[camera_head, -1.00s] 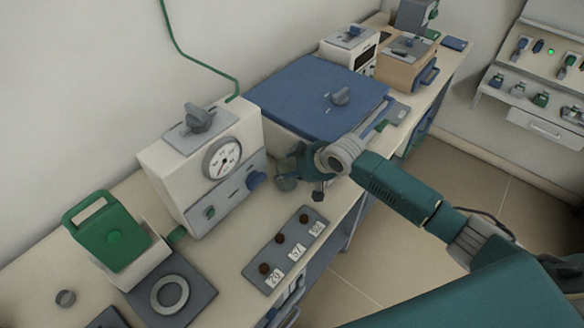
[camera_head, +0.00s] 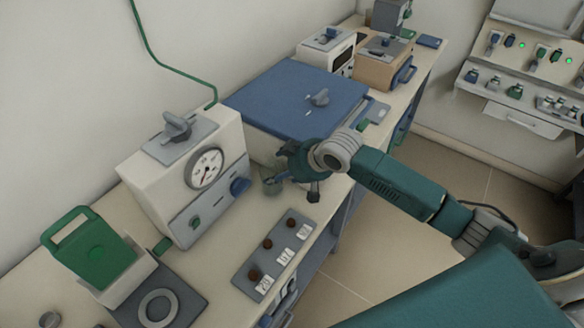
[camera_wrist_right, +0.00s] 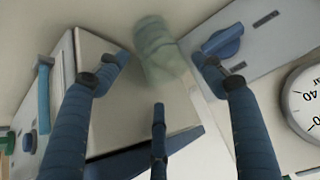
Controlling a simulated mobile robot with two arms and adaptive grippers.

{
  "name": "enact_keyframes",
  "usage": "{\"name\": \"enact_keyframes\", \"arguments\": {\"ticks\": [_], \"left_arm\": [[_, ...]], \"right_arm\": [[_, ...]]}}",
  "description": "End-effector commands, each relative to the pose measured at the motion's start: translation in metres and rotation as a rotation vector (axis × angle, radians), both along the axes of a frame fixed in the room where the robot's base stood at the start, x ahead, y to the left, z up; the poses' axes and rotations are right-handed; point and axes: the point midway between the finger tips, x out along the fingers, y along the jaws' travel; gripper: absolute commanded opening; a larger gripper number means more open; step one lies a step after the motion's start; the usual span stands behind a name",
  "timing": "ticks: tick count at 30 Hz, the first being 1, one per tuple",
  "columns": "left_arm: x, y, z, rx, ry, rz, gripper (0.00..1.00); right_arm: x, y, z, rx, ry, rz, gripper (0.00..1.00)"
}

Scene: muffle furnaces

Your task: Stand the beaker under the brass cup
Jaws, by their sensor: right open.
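The beaker (camera_head: 271,183) is a small translucent greenish vessel on the bench, between the white dial box and the blue-lidded box. It also shows, blurred, in the right wrist view (camera_wrist_right: 160,50), just beyond the gap between my right fingertips. My right gripper (camera_head: 292,178) is open beside the beaker, on its right in the head view. In the right wrist view its blue fingers (camera_wrist_right: 162,78) are spread, with nothing held. I cannot pick out the brass cup; three small dark brown round pieces (camera_head: 267,243) stand on a grey strip with number cards. My left gripper is out of view.
The white dial box (camera_head: 190,180) stands left of the beaker and the blue-lidded box (camera_head: 295,98) behind it. A green-lidded unit (camera_head: 95,255) and a grey plate with a ring (camera_head: 158,308) are at the lower left. Floor lies beyond the bench's right edge.

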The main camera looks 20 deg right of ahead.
Motion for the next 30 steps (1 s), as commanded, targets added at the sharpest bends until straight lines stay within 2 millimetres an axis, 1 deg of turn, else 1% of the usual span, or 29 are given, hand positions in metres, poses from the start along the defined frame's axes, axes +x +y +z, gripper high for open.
{"name": "enact_keyframes", "arguments": {"ticks": [1,6,11,12,14,16,19,23,27,30], "left_arm": [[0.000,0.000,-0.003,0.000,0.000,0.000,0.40],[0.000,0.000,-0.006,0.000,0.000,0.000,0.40],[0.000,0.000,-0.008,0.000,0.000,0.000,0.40],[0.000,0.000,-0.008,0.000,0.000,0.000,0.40],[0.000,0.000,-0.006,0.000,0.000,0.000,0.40],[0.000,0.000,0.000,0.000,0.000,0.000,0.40],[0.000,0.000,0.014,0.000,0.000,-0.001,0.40],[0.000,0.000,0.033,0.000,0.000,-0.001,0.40],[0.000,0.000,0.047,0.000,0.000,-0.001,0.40],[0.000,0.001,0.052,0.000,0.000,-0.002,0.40]], "right_arm": [[-0.007,-0.004,0.008,-0.004,-0.004,0.002,0.68],[-0.027,-0.012,0.034,-0.004,-0.003,0.003,0.68],[-0.038,-0.018,0.049,-0.002,-0.001,0.001,0.68],[-0.040,-0.018,0.052,-0.001,0.000,0.001,0.75],[-0.041,-0.017,0.055,0.000,-0.002,0.004,0.75],[-0.038,-0.013,0.062,0.002,-0.013,0.009,0.75],[-0.030,-0.006,0.070,0.002,-0.034,0.020,0.75],[-0.023,-0.003,0.070,-0.009,-0.046,0.019,0.75],[-0.028,-0.008,0.056,-0.026,-0.022,0.008,0.75],[-0.034,-0.011,0.045,-0.035,0.001,0.003,0.75]]}}
